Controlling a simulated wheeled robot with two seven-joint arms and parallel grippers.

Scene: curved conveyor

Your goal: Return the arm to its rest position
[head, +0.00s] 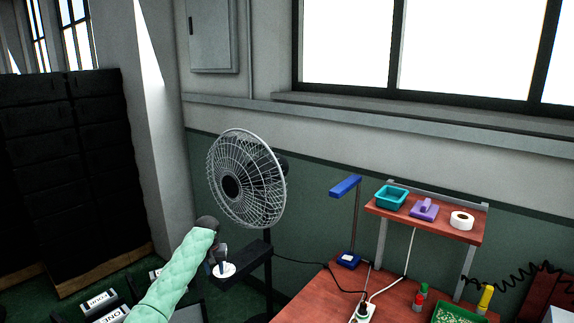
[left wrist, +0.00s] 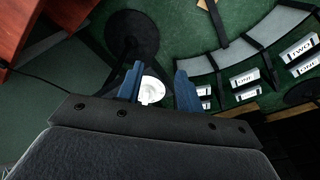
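My left arm, in a pale green sleeve, reaches up from the bottom of the head view. Its dark left gripper (head: 221,267) is in front of the fan's stand, left of the red-brown workbench. In the left wrist view the two blue fingers of this gripper (left wrist: 159,72) stand apart. A round white thing (left wrist: 152,90) shows between them, also in the head view (head: 228,271). It does not appear to span the gap between the fingers, and I cannot tell how far below them it is. My right gripper is not in view.
A standing fan (head: 246,178) is just behind the left gripper. The workbench (head: 320,298) with a raised shelf (head: 430,221) is to the right. The curved conveyor (left wrist: 240,52), with several labelled white blocks near it, lies below. Dark stacked boxes (head: 70,170) stand at the left.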

